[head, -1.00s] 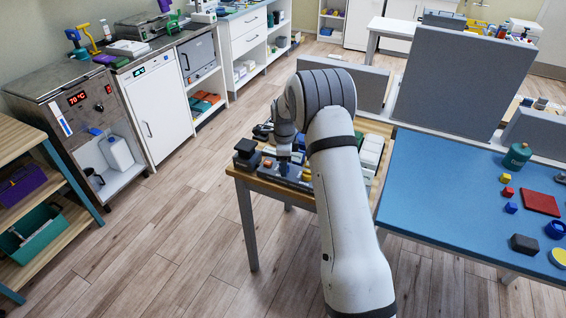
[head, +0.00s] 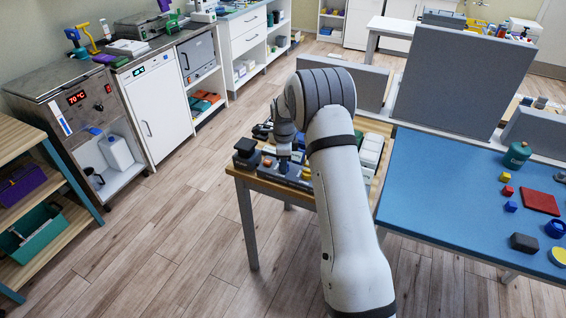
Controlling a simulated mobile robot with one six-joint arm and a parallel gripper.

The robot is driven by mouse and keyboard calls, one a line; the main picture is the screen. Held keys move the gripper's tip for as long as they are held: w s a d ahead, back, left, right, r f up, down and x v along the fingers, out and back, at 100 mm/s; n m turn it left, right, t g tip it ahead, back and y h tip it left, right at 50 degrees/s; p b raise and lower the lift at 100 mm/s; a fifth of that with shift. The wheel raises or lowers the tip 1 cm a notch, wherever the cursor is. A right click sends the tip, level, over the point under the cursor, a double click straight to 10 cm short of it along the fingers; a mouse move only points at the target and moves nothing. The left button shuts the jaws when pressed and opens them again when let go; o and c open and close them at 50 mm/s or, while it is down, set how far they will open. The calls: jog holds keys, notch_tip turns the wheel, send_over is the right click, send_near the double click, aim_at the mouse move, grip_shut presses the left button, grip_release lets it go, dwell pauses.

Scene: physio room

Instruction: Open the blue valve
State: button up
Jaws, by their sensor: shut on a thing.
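My gripper (head: 285,150) points down over the front part of the small wooden table, at the left of my arm. It is shut on a small blue part, which I take to be the blue valve (head: 284,167). This part sits on a dark device (head: 270,181) near the table's front edge. The jaws and most of the valve are too small and too covered to see how far it is turned.
Pale boxes (head: 370,152) lie to the right, behind my arm. A blue-topped table (head: 440,200) with several small objects stands at the right. The floor at the left is clear.

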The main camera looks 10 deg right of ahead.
jog(key=shift+w, duration=0.1)
jog(key=n+b, duration=0.2)
jog(key=n, duration=0.1)
jog(key=shift+n, duration=0.4)
jog(key=n+b, duration=0.1)
jog(key=n, duration=0.3)
jog(key=shift+r+n, duration=0.15)
jog(key=shift+n, duration=0.15)
jog(key=n+b, duration=0.1)
jog(key=n, duration=0.3)
jog(key=shift+w+n, duration=0.1)
jog(key=shift+n, duration=0.2)
jog(key=n, duration=0.4)
jog(key=shift+r+n+b, duration=0.1)
jog(key=shift+n+b, duration=0.2)
jog(key=shift+b, duration=0.05)
jog(key=o, duration=1)
jog(key=shift+f, duration=0.2)
jog(key=shift+c, duration=0.2)
